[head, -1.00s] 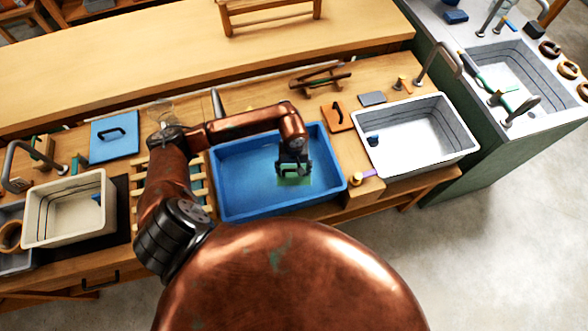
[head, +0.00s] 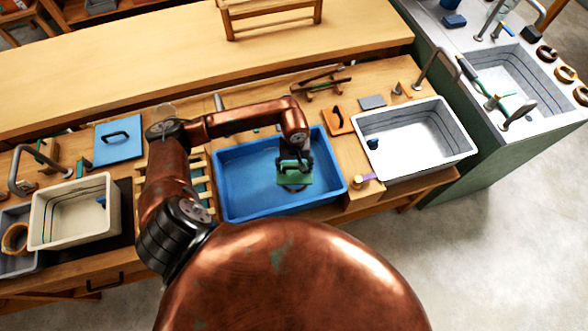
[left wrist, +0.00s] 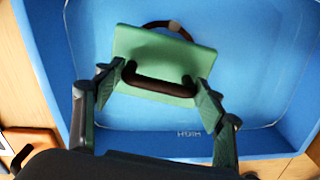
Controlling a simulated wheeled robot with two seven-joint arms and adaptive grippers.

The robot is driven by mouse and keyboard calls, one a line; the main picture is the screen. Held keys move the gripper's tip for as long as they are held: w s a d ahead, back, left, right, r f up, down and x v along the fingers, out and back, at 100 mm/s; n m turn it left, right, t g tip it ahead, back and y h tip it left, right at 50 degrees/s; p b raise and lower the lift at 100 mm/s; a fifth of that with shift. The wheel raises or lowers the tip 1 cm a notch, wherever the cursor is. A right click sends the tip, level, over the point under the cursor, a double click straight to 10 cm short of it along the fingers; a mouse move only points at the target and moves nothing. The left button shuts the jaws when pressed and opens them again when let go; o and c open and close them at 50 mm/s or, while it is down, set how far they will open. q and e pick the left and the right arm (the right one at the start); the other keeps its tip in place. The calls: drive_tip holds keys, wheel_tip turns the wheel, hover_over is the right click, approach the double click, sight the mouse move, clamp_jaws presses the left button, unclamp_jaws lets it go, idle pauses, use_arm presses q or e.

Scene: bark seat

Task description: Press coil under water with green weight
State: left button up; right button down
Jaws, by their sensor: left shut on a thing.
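The green weight (head: 286,181) is a flat plate with a dark handle. It is over the blue basin (head: 232,196), toward its right side. My left gripper (head: 293,164) is shut on the weight by its handle, which the left wrist view shows between the fingers (left wrist: 162,84). The brown coil (left wrist: 168,26) pokes out past the far edge of the weight (left wrist: 140,50) in the left wrist view; the weight hides the rest. I cannot tell whether the weight touches the coil. My right gripper is not in view.
A white basin (head: 440,165) stands to the right and a cream basin (head: 75,240) to the left. A blue lidded board (head: 118,139) and a wooden rack (head: 203,190) lie left of the blue basin.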

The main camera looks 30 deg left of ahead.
use_arm(q)
drive_tip(key=shift+r+p, duration=1.1)
drive_tip(key=shift+r, duration=1.8)
drive_tip(key=s+d+r+m, duration=0.1)
drive_tip(key=d+r+m, duration=0.2)
drive_tip(key=r, duration=0.4)
drive_tip(key=s+d+r+m, duration=0.1)
drive_tip(key=d+r+m, duration=0.2)
drive_tip(key=r, duration=0.3)
drive_tip(key=shift+r+m, duration=0.35)
drive_tip(key=shift+m, duration=0.15)
drive_tip(key=shift+d, duration=0.15)
